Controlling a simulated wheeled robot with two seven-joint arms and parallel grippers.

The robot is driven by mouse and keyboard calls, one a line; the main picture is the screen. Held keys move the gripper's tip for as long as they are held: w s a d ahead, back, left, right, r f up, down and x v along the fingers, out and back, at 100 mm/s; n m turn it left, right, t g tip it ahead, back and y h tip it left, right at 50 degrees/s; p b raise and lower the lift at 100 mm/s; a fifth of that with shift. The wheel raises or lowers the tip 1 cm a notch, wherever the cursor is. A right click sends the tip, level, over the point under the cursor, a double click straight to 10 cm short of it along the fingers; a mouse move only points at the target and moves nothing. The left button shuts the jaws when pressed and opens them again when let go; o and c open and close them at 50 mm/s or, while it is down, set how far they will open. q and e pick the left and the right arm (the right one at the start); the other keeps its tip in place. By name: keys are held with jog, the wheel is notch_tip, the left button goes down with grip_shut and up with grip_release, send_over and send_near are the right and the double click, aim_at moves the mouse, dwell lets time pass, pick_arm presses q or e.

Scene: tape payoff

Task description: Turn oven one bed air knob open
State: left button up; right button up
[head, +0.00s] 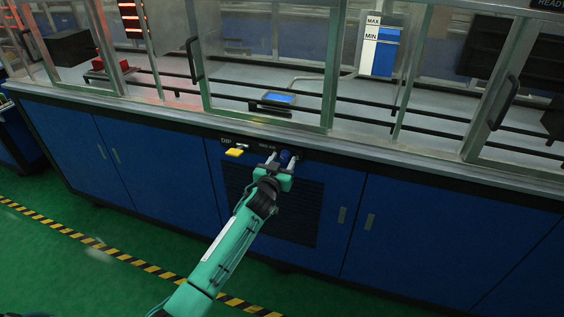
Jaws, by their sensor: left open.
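A small dark blue knob (285,157) sits on the black control strip along the top of the blue cabinet front. My left gripper (280,158) is in front of the strip at the knob, its two light fingers open on either side of it. I cannot tell whether the fingers touch the knob. The lower part of the knob is hidden by my gripper. A yellow handle (234,152) sticks out of the same strip to the left. The lettering by the knob is too small to read. My right gripper is not in view.
Framed glass doors with dark handles (504,103) stand above the counter edge (400,153). Behind them are a small screen (278,98) and a level gauge (379,50). Below is a dark vent grille (302,215). The green floor (60,262) in front is clear, with a striped line.

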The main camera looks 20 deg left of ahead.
pick_arm(q)
jog(key=c, duration=1)
jog(key=shift+o, duration=0.2)
